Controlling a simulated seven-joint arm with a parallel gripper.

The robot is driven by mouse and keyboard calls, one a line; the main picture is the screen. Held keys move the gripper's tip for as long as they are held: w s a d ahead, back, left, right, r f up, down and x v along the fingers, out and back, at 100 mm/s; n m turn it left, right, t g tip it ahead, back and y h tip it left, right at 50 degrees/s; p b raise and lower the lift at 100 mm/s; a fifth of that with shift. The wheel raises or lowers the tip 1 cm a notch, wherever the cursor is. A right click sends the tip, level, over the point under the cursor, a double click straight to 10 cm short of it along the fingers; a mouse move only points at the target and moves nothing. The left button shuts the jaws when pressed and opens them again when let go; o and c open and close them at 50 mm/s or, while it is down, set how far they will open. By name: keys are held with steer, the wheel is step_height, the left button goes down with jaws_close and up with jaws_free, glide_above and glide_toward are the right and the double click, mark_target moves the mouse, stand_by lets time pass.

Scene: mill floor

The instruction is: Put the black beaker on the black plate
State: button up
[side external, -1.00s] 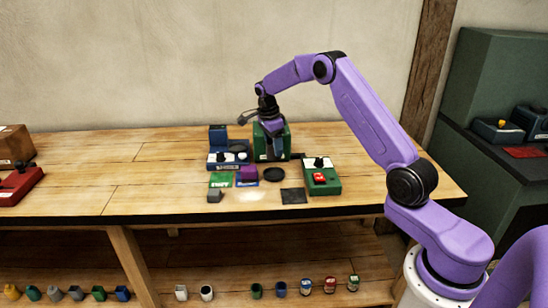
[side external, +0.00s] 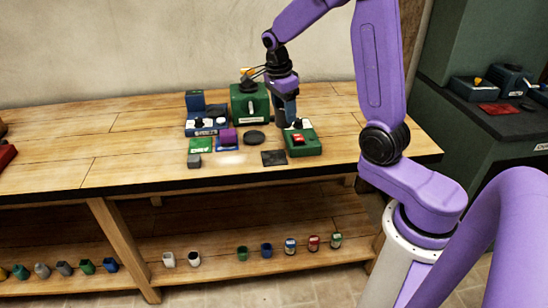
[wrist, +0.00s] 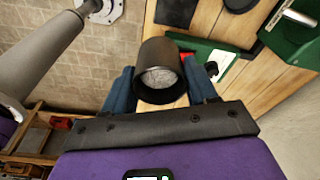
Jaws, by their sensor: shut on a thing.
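The black beaker (wrist: 158,62) is between the two blue fingers of my gripper (wrist: 160,88) in the wrist view, its round opening facing the camera. In the side view my gripper (side external: 286,112) is shut on it above the bench, by the back of the green box with a red part; the beaker is hard to pick out there. A round black plate (side external: 253,138) lies flat on the bench, left of my gripper, with nothing on it. Part of it shows at the top edge of the wrist view (wrist: 239,4).
A flat dark square (side external: 274,158) lies in front of the plate. The low green box (side external: 308,146) with a black knob stands to the right. Purple (side external: 228,136) and grey (side external: 194,161) blocks lie left.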

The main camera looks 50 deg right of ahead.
mark_target(284, 126)
steer(key=s+a, duration=0.3)
steer(key=s, duration=0.6)
steer(key=w+d+f, duration=0.1)
steer(key=w, duration=0.2)
steer(key=w+d+f, duration=0.1)
steer(key=w+f, duration=0.3)
steer(key=w, duration=0.1)
steer(key=shift+w+d+f, duration=0.15)
steer(key=shift+w+d, duration=0.15)
steer(key=shift+d, duration=0.1)
steer(key=w+f, duration=0.2)
steer(key=w+d+f, duration=0.1)
steer(key=w+f, duration=0.1)
steer(key=f, duration=0.1)
steer(key=shift+w+f, duration=0.15)
steer(key=shift+f, duration=1.7)
steer(key=shift+f, duration=0.1)
steer(key=o, duration=1.1)
